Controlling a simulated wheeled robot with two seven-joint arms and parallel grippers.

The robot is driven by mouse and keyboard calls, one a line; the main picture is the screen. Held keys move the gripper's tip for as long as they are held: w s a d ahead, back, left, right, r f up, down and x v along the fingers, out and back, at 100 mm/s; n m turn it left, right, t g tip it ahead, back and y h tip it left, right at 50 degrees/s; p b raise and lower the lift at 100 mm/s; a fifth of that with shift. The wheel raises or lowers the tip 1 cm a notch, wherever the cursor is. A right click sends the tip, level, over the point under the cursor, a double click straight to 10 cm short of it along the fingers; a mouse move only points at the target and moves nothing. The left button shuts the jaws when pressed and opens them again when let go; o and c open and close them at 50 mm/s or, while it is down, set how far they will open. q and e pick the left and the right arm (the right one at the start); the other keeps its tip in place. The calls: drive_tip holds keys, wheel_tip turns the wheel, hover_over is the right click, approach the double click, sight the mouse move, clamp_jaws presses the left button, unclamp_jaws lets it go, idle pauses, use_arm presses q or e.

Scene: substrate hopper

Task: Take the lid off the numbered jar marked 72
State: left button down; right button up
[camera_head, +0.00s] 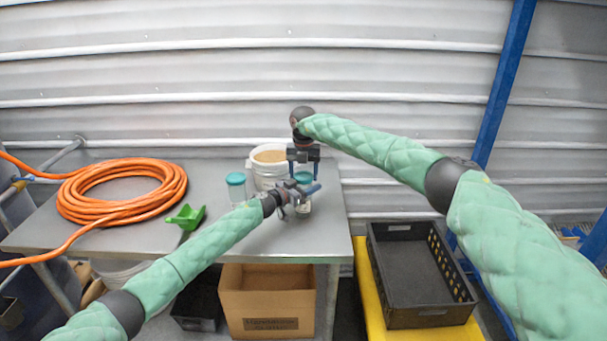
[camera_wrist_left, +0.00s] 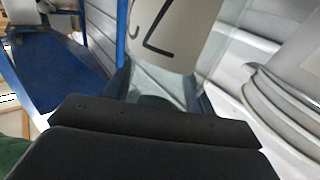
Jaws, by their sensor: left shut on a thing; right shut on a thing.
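A glass jar (camera_head: 304,208) stands near the right side of the grey table, largely hidden by my grippers. My left gripper (camera_head: 300,196) is shut on the jar's body from the left. In the left wrist view the jar (camera_wrist_left: 168,35) shows a pale label with black strokes, only partly visible, so I cannot read the full number. A teal lid (camera_head: 303,177) is at the jar's top. My right gripper (camera_head: 304,168) comes from above and is shut on the lid. I cannot tell whether the lid still touches the jar rim.
Another teal-lidded jar (camera_head: 236,184) stands to the left, beside a white bucket (camera_head: 257,178) of tan substrate. A green scoop (camera_head: 187,217) and coiled orange hose (camera_head: 120,192) lie further left.

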drive_tip(key=shift+w+d, duration=0.15)
drive_tip(key=shift+d, duration=0.1)
drive_tip(key=o, duration=1.1)
drive_tip(key=shift+a, duration=0.1)
drive_tip(key=shift+r, duration=0.1)
